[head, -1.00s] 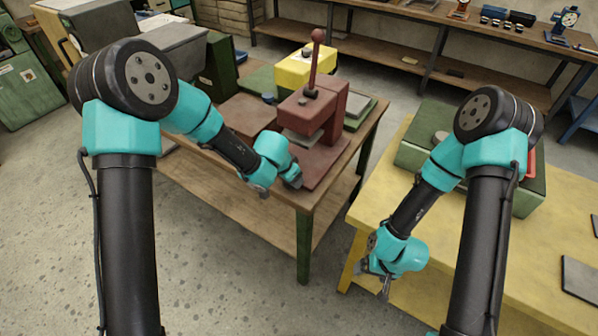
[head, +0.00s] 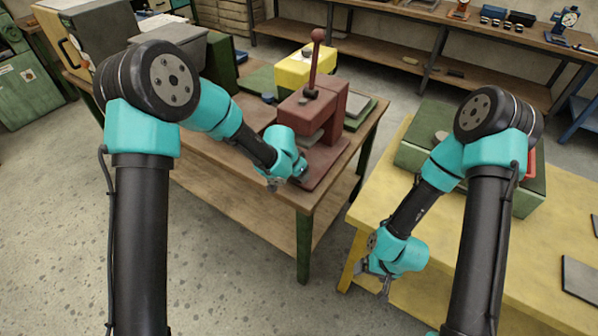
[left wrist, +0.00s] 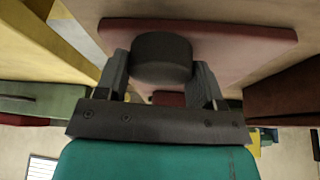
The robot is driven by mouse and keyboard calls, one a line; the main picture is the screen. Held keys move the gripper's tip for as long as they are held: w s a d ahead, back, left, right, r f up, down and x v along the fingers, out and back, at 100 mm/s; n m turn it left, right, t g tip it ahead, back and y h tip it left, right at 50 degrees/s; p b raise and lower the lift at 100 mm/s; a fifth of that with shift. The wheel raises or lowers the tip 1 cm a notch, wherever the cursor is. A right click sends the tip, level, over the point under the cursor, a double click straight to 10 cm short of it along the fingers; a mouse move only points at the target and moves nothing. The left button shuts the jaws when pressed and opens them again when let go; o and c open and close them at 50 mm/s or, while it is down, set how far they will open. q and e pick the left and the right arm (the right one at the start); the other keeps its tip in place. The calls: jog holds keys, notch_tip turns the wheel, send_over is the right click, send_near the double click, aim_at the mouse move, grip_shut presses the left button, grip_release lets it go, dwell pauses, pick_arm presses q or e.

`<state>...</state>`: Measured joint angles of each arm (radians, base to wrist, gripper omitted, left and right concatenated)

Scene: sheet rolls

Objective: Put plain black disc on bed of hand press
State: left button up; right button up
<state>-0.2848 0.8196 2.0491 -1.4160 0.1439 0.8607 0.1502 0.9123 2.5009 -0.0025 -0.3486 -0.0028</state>
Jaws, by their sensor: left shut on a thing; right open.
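The plain black disc (left wrist: 162,58) shows in the left wrist view as a thick dark cylinder between my left gripper's fingers (left wrist: 160,78). My left gripper is shut on it. In the head view my left gripper (head: 295,174) is at the front left edge of the hand press's red base, and the disc cannot be made out clearly there. The hand press (head: 332,101) is dark red with a ball-topped lever. Its flat red base (head: 327,163) also shows behind the disc in the left wrist view (left wrist: 245,38). I cannot tell whether disc and base touch. My right gripper (head: 377,282) is open and empty.
The press stands on a wooden table (head: 247,188) with green legs. A yellow box (head: 304,70) is behind it. A yellow table (head: 460,250) at the right carries a green case (head: 415,146). Bare floor lies between the two tables.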

pick_arm(q)
jog(key=shift+w+d, duration=0.25)
jog(key=shift+d, duration=0.1)
jog(key=shift+f, duration=0.2)
jog(key=shift+f, duration=0.2)
jog(key=o, duration=1)
jog(key=shift+v, duration=1)
jog(key=v, duration=1)
